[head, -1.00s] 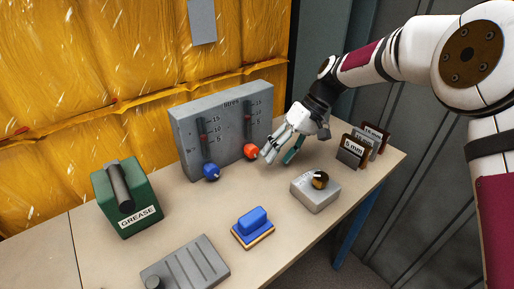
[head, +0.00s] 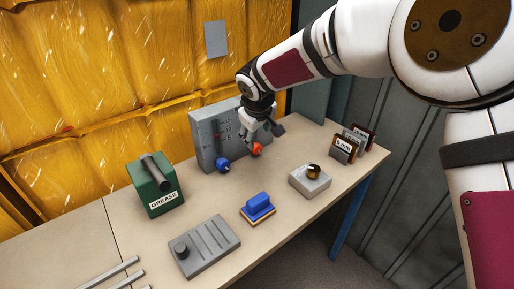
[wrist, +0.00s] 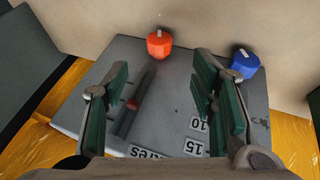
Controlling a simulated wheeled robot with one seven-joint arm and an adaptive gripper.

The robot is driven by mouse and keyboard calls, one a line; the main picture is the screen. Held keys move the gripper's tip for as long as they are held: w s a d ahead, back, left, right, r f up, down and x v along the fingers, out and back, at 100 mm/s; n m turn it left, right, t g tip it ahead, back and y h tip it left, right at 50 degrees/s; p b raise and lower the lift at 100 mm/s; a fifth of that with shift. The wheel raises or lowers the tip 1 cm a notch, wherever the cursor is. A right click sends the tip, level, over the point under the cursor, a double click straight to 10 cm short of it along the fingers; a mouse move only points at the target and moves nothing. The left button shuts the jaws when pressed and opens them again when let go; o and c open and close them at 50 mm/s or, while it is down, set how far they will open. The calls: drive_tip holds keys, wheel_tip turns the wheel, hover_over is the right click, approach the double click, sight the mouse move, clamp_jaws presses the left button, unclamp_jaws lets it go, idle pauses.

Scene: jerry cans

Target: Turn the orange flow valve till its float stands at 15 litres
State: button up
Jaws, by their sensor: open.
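The orange valve knob (head: 257,149) is on the lower front of the grey flow panel (head: 203,130), right of the blue knob (head: 223,164). In the wrist view the orange knob (wrist: 159,43) shows beyond and between my open fingers, with no contact seen. Its slot runs between the fingers, with a red float (wrist: 132,104) partway along; its exact reading is unclear. The blue knob (wrist: 244,63) is beyond the right finger. My gripper (head: 260,132) is open and empty, over the panel's right part, and hides the orange scale in the head view.
A green grease box (head: 155,190) stands left of the panel. A blue-topped block (head: 257,208), a grey box with a round dial (head: 310,182) and a grey ridged plate (head: 205,248) lie in front. Labelled plates (head: 345,148) stand at the right. The bench between is clear.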

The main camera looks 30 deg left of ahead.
sight(257, 147)
drive_tip(key=x, duration=1)
drive_tip(key=shift+w+a+f, duration=0.1)
drive_tip(key=shift+f, duration=0.05)
drive_tip(key=shift+c, duration=0.6)
drive_tip(key=c, duration=1)
